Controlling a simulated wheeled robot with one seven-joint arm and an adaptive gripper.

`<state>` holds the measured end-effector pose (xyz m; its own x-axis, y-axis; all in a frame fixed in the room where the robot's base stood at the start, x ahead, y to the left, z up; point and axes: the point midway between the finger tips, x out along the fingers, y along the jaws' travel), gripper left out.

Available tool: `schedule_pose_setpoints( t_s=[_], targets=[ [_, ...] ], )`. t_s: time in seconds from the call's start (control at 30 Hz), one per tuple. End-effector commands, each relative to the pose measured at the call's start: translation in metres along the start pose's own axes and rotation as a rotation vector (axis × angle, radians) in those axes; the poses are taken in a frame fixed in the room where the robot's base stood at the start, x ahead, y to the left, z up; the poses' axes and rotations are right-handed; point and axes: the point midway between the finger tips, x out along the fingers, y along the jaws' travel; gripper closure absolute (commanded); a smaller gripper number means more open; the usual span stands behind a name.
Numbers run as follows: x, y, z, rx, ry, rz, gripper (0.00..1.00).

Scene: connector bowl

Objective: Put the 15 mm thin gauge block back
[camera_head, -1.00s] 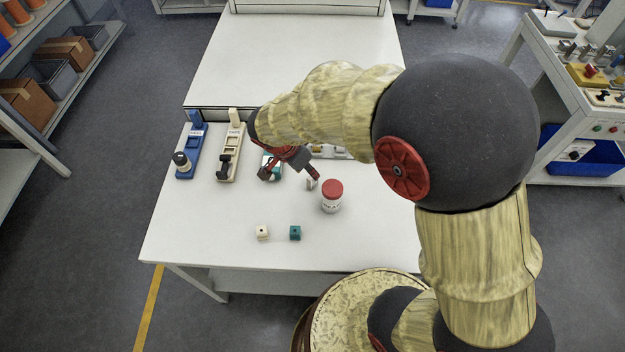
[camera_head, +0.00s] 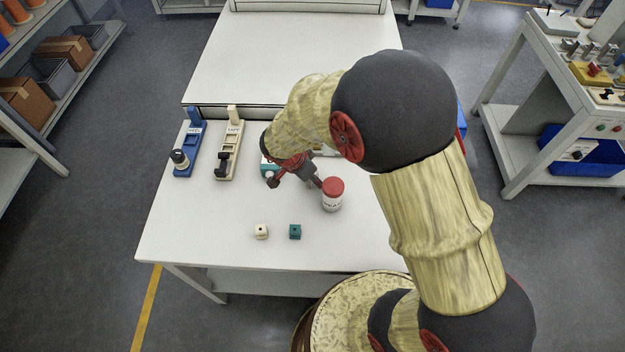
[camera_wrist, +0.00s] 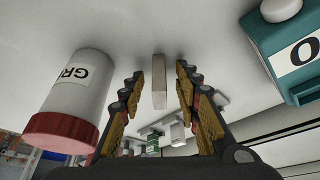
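A thin pale upright block, which looks like the gauge block (camera_wrist: 159,88), stands on the table between my fingers in the wrist view. My gripper (camera_wrist: 160,74) is open around it, with a visible gap on each side. In the head view my gripper (camera_head: 296,182) is low over the table, just left of the red-lidded jar, and its fingers mostly hide the block. A row of pale pieces with a green one (camera_wrist: 152,146) shows beyond the block in the wrist view; I cannot tell if it is the block's holder.
The white jar with a red lid (camera_head: 332,194) stands close to my right finger. A teal box (camera_wrist: 290,45) is on the other side. Blue (camera_head: 190,150) and cream (camera_head: 229,152) fixtures stand left.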

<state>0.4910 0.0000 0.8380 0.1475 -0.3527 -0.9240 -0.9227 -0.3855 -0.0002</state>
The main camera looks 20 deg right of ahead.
Motion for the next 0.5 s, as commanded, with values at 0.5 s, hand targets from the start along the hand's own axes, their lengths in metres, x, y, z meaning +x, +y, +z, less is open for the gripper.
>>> schedule_pose_setpoints(
  t_s=[0.5],
  targets=[
    [-0.0011,0.0001,-0.0001,-0.001,0.000,0.000,0.90]
  ],
)
